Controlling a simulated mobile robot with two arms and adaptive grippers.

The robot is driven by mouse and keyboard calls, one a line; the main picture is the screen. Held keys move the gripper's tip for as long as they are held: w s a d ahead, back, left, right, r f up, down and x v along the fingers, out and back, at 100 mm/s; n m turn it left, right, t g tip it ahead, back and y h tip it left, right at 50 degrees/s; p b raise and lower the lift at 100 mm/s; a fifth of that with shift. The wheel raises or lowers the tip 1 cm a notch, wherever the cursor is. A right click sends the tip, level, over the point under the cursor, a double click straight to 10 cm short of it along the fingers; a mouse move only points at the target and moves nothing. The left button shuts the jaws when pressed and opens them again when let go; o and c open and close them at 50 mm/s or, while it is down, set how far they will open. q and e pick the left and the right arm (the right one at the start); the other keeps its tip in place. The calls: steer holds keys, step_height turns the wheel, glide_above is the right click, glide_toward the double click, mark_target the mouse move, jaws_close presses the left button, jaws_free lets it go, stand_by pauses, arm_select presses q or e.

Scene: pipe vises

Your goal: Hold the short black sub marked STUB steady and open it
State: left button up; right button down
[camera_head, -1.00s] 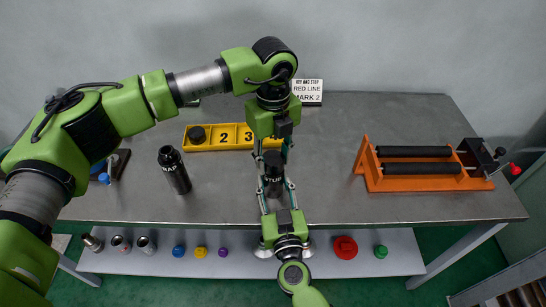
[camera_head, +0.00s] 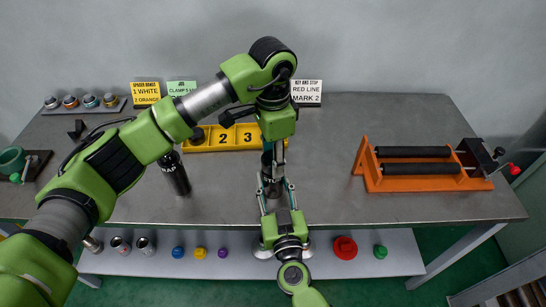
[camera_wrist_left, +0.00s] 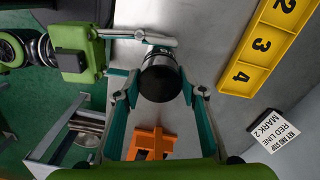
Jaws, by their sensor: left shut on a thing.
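The black STUB sub (camera_head: 272,181) stands upright near the table's front edge, its label partly showing. My left gripper (camera_head: 274,160) reaches down from above and is shut on the sub's upper end. In the left wrist view the sub's dark round top (camera_wrist_left: 160,78) lies between the left fingers (camera_wrist_left: 160,94). My right gripper (camera_head: 273,190) comes from the front, with its fingers on both sides of the sub lower down; it looks shut on the body. The contact faces are hidden.
A second black sub (camera_head: 173,173) stands to the left. Behind is a yellow numbered tray (camera_head: 205,147). An orange roller stand (camera_head: 420,184) is on the right. A green vise (camera_head: 14,160) is at the far left. The table between the STUB and roller stand is clear.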

arm_select(q)
steer(key=shift+w, duration=0.1)
arm_select(e)
steer(key=shift+a, duration=0.1)
arm_select(q)
steer(key=o, duration=1.2)
